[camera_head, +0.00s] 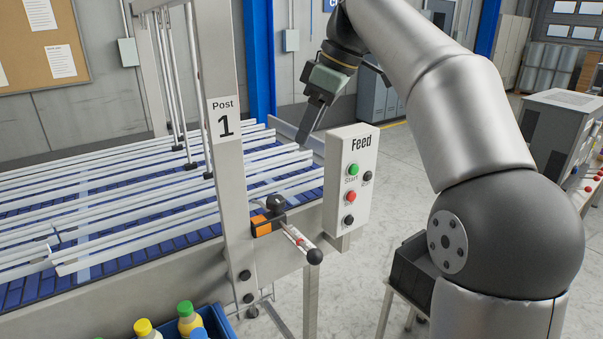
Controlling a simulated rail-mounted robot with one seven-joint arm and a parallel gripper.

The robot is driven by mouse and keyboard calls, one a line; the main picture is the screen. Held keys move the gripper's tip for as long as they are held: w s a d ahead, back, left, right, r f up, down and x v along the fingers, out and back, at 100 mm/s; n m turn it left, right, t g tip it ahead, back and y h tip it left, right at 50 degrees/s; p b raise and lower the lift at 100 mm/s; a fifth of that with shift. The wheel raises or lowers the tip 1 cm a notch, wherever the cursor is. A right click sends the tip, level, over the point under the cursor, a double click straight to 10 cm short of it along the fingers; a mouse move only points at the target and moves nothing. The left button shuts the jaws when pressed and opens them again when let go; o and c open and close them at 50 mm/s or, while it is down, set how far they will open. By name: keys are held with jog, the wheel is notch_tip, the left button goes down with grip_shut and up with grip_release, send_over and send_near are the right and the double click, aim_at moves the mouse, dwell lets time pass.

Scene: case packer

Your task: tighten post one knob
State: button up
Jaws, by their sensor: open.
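The grey post with the label "Post 1" (224,120) stands upright at the near side of the conveyor. A clamp with an orange block (262,226) sits on it, with a dark round knob (275,203) above. A rod runs from the clamp to a black ball knob (315,256). Two small dark knobs (246,286) sit lower on the post; I cannot tell which knob is the post one knob. My gripper (304,136) is open, pointing down above and behind the Feed box, well apart from the knobs. The gap between its fingers is hard to see.
The Feed button box (351,180) stands between my gripper and the near floor, right of the post. White guide rails (130,205) lie over the blue conveyor (30,293). A blue crate (222,322) with capped bottles is at the bottom. Open floor lies right of the Feed box.

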aim_at(275, 199)
jog(key=x, duration=1.7)
jog(key=shift+a, duration=0.15)
jog(key=c, duration=1)
